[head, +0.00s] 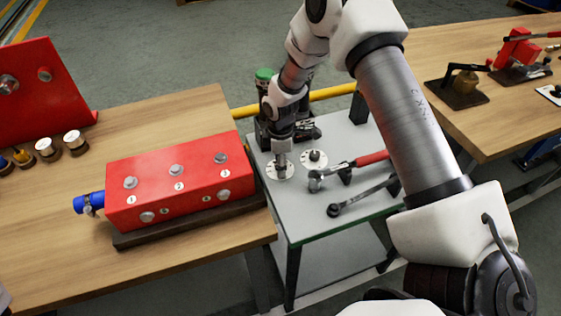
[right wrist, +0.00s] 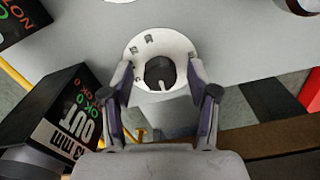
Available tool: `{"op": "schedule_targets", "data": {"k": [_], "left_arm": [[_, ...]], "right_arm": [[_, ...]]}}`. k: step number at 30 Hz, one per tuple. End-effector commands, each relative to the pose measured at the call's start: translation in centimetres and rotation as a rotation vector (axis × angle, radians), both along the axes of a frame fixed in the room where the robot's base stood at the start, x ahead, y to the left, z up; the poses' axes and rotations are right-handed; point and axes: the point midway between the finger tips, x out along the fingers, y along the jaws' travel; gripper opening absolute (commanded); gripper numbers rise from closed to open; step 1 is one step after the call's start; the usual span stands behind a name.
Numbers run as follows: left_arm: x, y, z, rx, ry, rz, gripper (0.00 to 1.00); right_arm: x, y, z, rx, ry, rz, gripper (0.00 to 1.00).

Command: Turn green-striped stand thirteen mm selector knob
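The grey-topped stand (head: 305,225) has a green edge along its front. Two white round dials lie on its top. My right gripper (head: 281,158) points down over the left dial (head: 271,174) and hides its knob in the head view. In the right wrist view, the dark selector knob (right wrist: 160,72), with a pale pointer line, sits on its white dial (right wrist: 140,45). The fingers of my right gripper (right wrist: 162,80) are apart, one on each side of the knob, with visible gaps. The other dial has a black knob (head: 315,155). My left gripper is not in view.
A red-handled tool (head: 350,168) and a wrench (head: 362,196) lie on the stand, right of the dials. A red block (head: 168,180) is on the wooden table at left.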

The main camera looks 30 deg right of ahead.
Motion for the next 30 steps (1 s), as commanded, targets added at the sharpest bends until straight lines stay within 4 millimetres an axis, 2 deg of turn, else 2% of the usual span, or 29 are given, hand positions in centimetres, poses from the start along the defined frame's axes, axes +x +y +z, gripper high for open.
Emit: {"op": "schedule_targets", "data": {"k": [4,7,15,19,23,30], "left_arm": [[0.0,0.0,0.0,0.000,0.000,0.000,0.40],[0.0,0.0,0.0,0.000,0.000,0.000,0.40],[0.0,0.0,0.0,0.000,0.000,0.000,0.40],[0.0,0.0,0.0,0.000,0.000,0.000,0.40],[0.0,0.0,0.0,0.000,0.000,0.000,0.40],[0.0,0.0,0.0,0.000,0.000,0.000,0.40]], "right_arm": [[0.0,0.0,0.4,0.000,-0.001,0.000,0.59],[0.1,0.0,1.8,0.001,-0.003,0.000,0.59],[0.2,0.0,8.5,0.000,-0.004,0.000,0.59],[0.1,0.0,10.9,0.000,-0.002,0.000,0.59],[0.0,0.0,11.9,0.000,0.001,0.000,0.59],[0.0,0.0,12.0,0.000,0.001,0.000,0.59]]}}
